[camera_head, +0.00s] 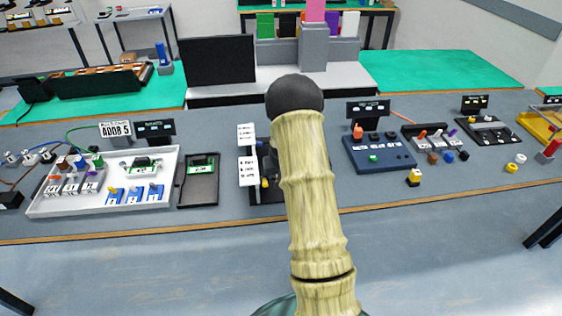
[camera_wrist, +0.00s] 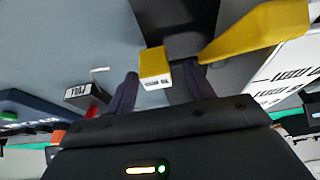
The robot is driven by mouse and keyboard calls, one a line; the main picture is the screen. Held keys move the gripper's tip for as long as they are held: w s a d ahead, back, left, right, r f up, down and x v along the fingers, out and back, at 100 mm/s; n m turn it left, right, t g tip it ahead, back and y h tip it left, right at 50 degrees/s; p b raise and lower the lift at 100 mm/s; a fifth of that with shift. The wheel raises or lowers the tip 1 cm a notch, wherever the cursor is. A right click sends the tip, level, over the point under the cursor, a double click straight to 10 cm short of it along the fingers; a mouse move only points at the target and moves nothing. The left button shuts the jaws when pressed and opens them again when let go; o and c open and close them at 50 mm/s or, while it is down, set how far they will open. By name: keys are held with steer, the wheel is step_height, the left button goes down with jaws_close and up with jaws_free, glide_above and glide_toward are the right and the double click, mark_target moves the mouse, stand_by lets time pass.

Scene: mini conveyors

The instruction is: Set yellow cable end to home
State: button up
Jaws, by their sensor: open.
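In the wrist view, a small yellow block with a white socketed face (camera_wrist: 155,68), likely the yellow cable end, lies between my gripper's dark fingers (camera_wrist: 160,88). The fingers are open, with a gap on the left; the right finger is close to it and I cannot tell if they touch. A larger yellow piece (camera_wrist: 258,30) stands at the upper right beside a dark block. In the head view a small yellow part (camera_head: 264,182) shows by the black station left of my arm. My arm hides the gripper and much of that station there. No home mark is readable.
White label plates (camera_head: 247,154) stand close left of my arm. A black tray (camera_head: 198,180) and a white tray (camera_head: 52,207) lie farther left. A blue button panel (camera_head: 378,160) is on the right. In the wrist view a dark labelled block (camera_wrist: 76,93) is near the left finger.

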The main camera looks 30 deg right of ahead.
steer(key=b+v, duration=0.1)
steer(key=v, duration=1.5)
steer(key=shift+r, duration=0.15)
steer(key=shift+s, duration=0.1)
steer(key=s+a+r+n+g+y+p, duration=0.1)
steer(key=s+a+r+n+p, duration=0.2)
steer(key=s+a, duration=1.5)
steer(key=shift+s+r+n+g+y, duration=0.3)
steer(key=shift+s+r+n, duration=0.25)
steer(key=shift+s, duration=0.45)
steer(key=shift+d, duration=0.1)
